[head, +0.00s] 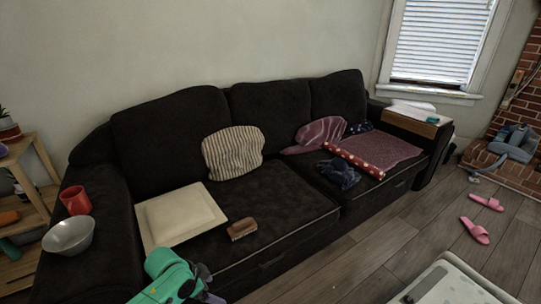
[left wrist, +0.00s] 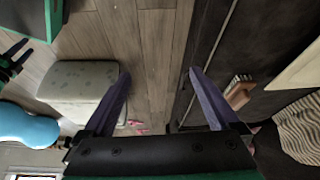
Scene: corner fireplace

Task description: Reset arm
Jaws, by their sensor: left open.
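My left gripper (head: 206,288) shows at the bottom of the head view, at the end of a green arm, in front of the couch's front edge. In the left wrist view its two purple fingers (left wrist: 158,73) are spread wide with nothing between them. It points down at the floor beside the dark couch seat.
The black couch (head: 285,197) bears a cream cushion (head: 180,216), a brush (head: 242,229), a striped pillow (head: 232,152), a red cup (head: 75,200) and a metal bowl (head: 68,236). A pale ottoman (left wrist: 82,82) stands on the wooden floor. Pink slippers (head: 475,231) lie at the right.

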